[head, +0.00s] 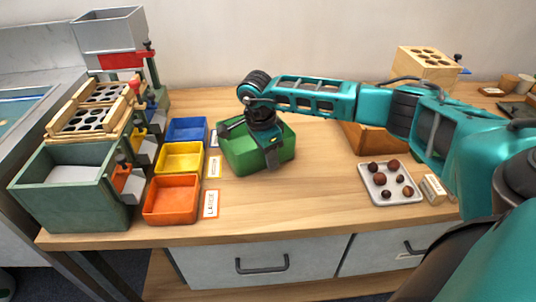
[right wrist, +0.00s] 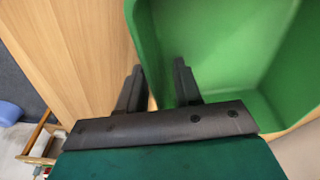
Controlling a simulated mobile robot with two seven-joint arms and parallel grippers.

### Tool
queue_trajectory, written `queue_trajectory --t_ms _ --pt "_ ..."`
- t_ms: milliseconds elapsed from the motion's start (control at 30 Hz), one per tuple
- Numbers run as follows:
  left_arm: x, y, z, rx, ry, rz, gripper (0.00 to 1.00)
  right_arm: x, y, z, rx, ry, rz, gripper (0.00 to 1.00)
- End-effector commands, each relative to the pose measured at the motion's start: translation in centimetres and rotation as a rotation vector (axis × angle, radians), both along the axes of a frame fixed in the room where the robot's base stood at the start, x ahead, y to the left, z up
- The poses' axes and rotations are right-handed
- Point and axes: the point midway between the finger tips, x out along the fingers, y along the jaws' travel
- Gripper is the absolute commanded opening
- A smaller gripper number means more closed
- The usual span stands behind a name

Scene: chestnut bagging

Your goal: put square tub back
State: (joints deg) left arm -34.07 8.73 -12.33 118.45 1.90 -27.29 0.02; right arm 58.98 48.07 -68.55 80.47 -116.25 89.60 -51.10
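The square tub is a green open box (head: 240,158) on the wooden table, right of the coloured trays. It also shows in the right wrist view (right wrist: 225,45), and the part of its inside that shows is empty. My right gripper (head: 272,164) reaches down over the tub at its front wall. In the right wrist view, the gripper's two black fingers (right wrist: 157,88) stand apart with the tub's wall between them, one finger outside and one inside. A gap shows between the wall and the inside finger. My left gripper is out of view.
Blue (head: 187,130), yellow (head: 180,160) and orange (head: 171,200) trays stand left of the tub. A label card (head: 211,204) lies nearby. A pale tray (head: 376,196) of chestnuts and a brown wooden box (head: 366,140) are at right. Table between is clear.

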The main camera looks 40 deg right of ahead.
Motion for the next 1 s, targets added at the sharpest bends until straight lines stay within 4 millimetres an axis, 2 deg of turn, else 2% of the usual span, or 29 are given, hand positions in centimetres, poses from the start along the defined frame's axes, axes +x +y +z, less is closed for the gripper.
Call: queue_trajectory --t_ms 267,367,700,833,1000 --pt "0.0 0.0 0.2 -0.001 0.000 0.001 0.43 0.0 0.0 0.5 0.000 -0.001 0.000 0.34" --pt "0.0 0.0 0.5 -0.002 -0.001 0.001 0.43 0.1 0.2 1.8 0.000 -0.003 -0.001 0.34" --pt "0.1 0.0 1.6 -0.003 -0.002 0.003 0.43 0.3 1.3 8.9 0.000 -0.004 0.001 0.34" --pt "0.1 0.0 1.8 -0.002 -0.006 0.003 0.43 0.3 1.6 10.8 0.000 -0.003 -0.001 0.34" --pt "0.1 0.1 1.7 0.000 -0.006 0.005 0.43 0.3 1.7 12.0 0.000 -0.001 -0.001 0.34"
